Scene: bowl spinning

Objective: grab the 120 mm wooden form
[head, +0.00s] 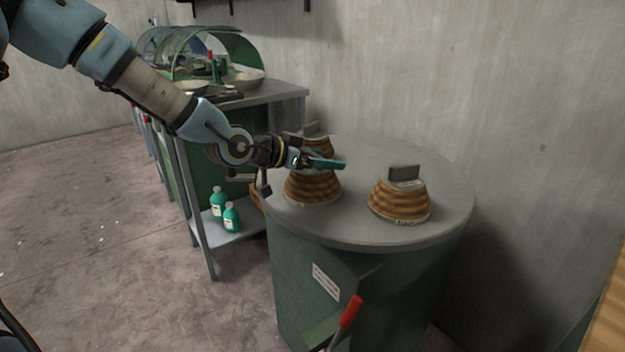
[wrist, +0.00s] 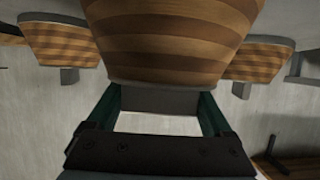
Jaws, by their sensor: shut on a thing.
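Three striped wooden forms with grey block handles are on a round lid; their size labels are too small to read. My gripper (head: 328,164) is shut on the grey handle of the front left form (head: 312,188). In the wrist view this form (wrist: 175,38) fills the top middle, with its handle between the two green fingers (wrist: 158,98). I cannot tell whether it touches the lid. The right form (head: 399,203) stands upright, apart from my gripper. The back form (head: 320,143) is partly hidden behind my gripper and the held form.
The round grey lid (head: 355,225) tops a green drum (head: 390,290) with a red-handled lever (head: 350,312) at its front. A metal bench (head: 285,92) with a green-hooded machine (head: 235,45) stands behind left. Green bottles (head: 231,218) sit on its lower shelf. The lid's far right is clear.

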